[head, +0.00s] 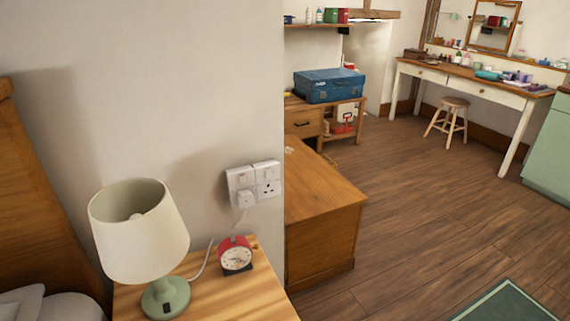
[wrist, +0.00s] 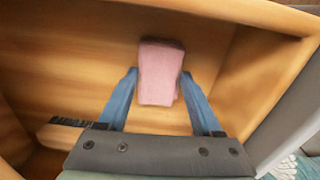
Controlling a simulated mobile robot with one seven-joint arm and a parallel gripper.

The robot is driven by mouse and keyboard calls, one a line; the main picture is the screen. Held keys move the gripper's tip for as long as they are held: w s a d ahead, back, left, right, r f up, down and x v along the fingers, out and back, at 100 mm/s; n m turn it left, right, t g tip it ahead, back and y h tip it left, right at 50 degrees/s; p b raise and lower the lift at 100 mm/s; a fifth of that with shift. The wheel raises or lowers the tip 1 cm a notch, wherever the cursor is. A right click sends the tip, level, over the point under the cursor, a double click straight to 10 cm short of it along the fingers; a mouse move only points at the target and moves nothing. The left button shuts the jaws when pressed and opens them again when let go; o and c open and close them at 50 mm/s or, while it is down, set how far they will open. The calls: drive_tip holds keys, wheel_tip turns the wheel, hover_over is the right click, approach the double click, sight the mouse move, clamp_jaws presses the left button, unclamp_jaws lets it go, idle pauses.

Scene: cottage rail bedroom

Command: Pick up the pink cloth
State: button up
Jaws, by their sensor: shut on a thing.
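The pink cloth (wrist: 161,72) is a small folded pink piece in the middle of the wrist view. It is between the two blue fingers of my gripper (wrist: 160,88), which is shut on it. Around it are the wooden walls and floor of what looks like an open drawer or box (wrist: 90,50). I cannot tell whether the cloth still touches the wood below it. The head view shows neither my gripper nor the cloth.
In the wrist view, a dark-bristled brush (wrist: 72,122) lies left of my gripper. Wooden walls rise close on the right. In the head view, a bedside table (head: 220,295) holds a lamp (head: 140,235) and a red clock (head: 236,256). Open floor (head: 420,210) lies to the right.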

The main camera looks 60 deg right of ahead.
drive_tip(key=shift+c, duration=0.9)
wheel_tip(320, 180, up, 10)
drive_tip(key=p, duration=0.3)
drive_tip(key=shift+p, duration=0.3)
